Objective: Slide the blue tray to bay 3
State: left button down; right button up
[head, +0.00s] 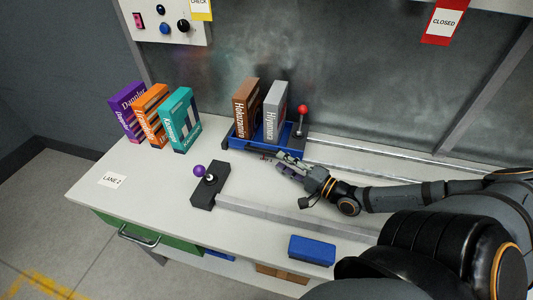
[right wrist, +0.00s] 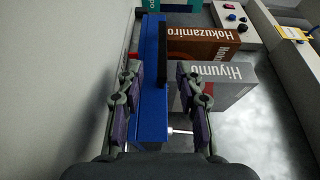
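The blue tray (head: 288,139) sits at the back of the workbench, carrying a brown box (head: 245,108) and a grey box (head: 274,112) upright. A red-knobbed lever (head: 303,112) stands at its right end. My right gripper (head: 277,161) is at the tray's front side. In the right wrist view its fingers (right wrist: 158,70) are apart, with the tray's blue wall (right wrist: 151,105) between them and a black bar (right wrist: 163,55) just beyond. I cannot tell if they touch it. My left gripper is not in view. No bay 3 marking is readable.
Purple (head: 126,110), orange (head: 151,115) and teal (head: 181,120) boxes stand left of the tray. A purple-knobbed block (head: 205,190) and a rail (head: 290,219) lie in front. A blue block (head: 312,250) is near the front edge. Rails (head: 370,158) run right from the tray.

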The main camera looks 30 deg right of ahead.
aim_at(268, 153)
jog(key=b+x, duration=0.5)
jog(key=x, duration=0.1)
jog(key=shift+w+a+f+b, duration=0.1)
jog(key=shift+w+f+b, duration=0.05)
jog(key=shift+b, duration=0.15)
jog(key=shift+w+a+r, duration=0.2)
jog(key=shift+w+r, duration=0.05)
jog(key=shift+w, duration=0.1)
jog(key=shift+c, duration=0.2)
grip_shut()
